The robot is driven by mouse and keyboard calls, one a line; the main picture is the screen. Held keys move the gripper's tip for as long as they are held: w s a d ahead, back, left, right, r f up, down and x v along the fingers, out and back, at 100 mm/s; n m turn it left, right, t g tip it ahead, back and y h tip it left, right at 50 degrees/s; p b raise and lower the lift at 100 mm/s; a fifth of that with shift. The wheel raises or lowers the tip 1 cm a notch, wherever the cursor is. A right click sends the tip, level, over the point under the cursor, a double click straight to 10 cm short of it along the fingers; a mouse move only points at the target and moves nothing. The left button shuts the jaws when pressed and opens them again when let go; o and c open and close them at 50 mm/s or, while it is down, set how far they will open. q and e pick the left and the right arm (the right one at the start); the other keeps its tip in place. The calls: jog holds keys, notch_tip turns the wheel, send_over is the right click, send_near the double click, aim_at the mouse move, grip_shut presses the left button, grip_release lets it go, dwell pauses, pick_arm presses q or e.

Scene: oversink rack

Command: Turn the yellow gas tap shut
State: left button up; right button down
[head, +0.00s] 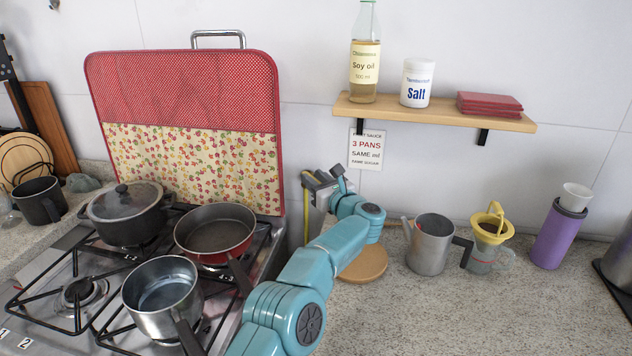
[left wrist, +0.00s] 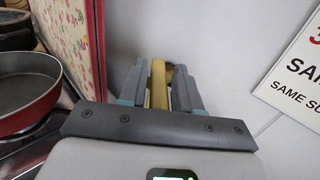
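The yellow gas tap (left wrist: 158,86) shows in the left wrist view as a narrow yellow strip between the two fingers of my left gripper (left wrist: 161,88). A small brassy part sits just right of the strip. In the head view my left gripper (head: 322,188) is at the wall, right of the red splash panel, with a bit of yellow at its upper left. The fingers are close on both sides of the tap. I cannot tell whether both touch it. The gripper hides most of the tap. My right gripper is out of view.
The hob (head: 40,290) with several pans stands left of my arm, beside the patterned red panel (head: 185,100). A shelf (head: 440,112) with an oil bottle and salt is above right. A grey jug (head: 430,245) stands on the counter; the counter's front right is clear.

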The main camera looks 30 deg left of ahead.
pick_arm(q)
jog(key=shift+o, duration=0.3)
jog(key=shift+s, duration=0.1)
jog(key=shift+d+f, duration=0.15)
jog(key=shift+d, duration=0.1)
jog(key=b+v, duration=0.5)
jog(key=v, duration=1.1)
